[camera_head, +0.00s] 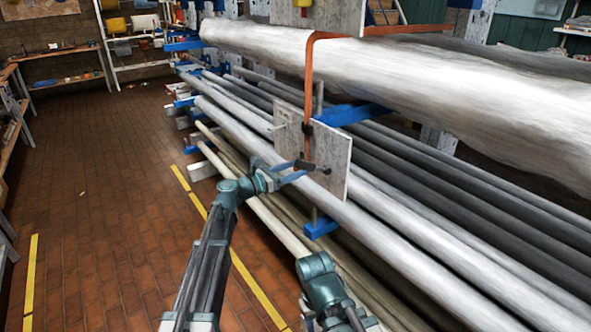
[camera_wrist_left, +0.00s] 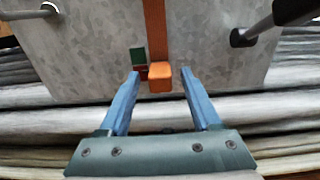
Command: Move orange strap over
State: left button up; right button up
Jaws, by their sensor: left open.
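The orange strap (camera_head: 309,75) runs over the top of the thick pale mast (camera_head: 400,75) and hangs down in front of a grey plate (camera_head: 335,155). In the left wrist view the strap (camera_wrist_left: 155,30) ends in an orange block (camera_wrist_left: 160,79), with a dark green block (camera_wrist_left: 138,58) beside it. My left gripper (camera_head: 301,168) is at the plate, near the strap's lower end. In the wrist view its blue fingers (camera_wrist_left: 161,82) are open, with the orange block between their tips, apart from both. My right gripper is not in view; only part of that arm shows.
Long pale and dark poles (camera_head: 420,230) lie on blue supports (camera_head: 320,228) below the mast. The brick floor (camera_head: 110,200) to the left is free, with yellow lines.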

pick_arm(q)
jog(key=shift+w+d, duration=0.15)
jog(key=shift+d, duration=0.1)
grip_shut()
dwell(1.4)
